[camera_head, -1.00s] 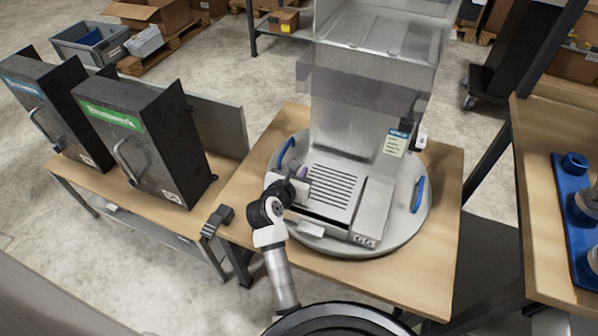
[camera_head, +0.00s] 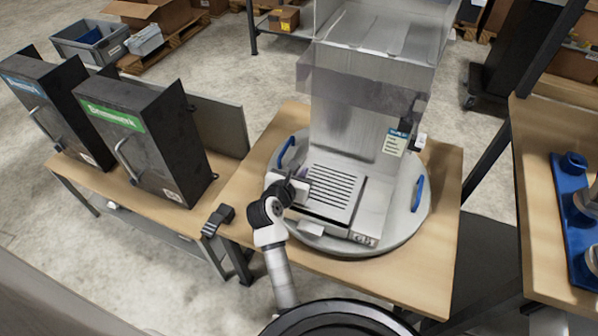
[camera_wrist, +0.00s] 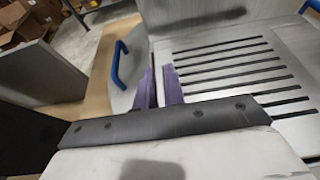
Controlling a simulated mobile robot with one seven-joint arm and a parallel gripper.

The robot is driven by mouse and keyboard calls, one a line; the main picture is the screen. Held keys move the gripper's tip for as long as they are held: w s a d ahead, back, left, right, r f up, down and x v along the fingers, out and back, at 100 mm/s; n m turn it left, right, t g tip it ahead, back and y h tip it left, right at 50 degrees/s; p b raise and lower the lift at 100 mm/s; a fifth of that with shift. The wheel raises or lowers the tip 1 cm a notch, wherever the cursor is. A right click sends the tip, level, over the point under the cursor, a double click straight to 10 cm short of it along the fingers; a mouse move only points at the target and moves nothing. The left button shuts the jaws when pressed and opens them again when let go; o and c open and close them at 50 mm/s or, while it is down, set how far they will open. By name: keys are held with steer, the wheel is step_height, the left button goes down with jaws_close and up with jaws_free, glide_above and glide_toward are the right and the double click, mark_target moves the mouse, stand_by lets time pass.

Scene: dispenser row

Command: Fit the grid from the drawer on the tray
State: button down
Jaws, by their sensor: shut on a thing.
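The grid (camera_head: 335,190) is a pale metal plate with several dark parallel slots. It lies level over the front part of the machine's base, and also shows in the wrist view (camera_wrist: 225,62). My gripper (camera_head: 303,173) is at its left edge. In the wrist view my purple fingertips (camera_wrist: 160,88) are close together at that edge, shut on the grid. The tray under the grid is mostly hidden, and I cannot tell whether the grid is seated. A small pale drawer front (camera_head: 311,229) sticks out at the machine's lower front.
The machine stands on a round grey plate (camera_head: 405,236) with blue handles (camera_head: 418,194), on a wooden table (camera_head: 440,215). Two black dispensers (camera_head: 150,140) stand on the bench at left. A small dark block (camera_head: 218,220) is at the table's left edge. A clear hood overhangs the machine.

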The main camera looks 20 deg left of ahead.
steer(key=shift+f+b, duration=0.3)
steer(key=shift+f, duration=0.35)
steer(key=c, duration=1.4)
jaws_free()
steer(key=shift+s, duration=0.1)
steer(key=b+v, duration=0.2)
steer(key=v, duration=1.1)
steer(key=shift+s+r, duration=0.2)
steer(key=shift+s, duration=0.1)
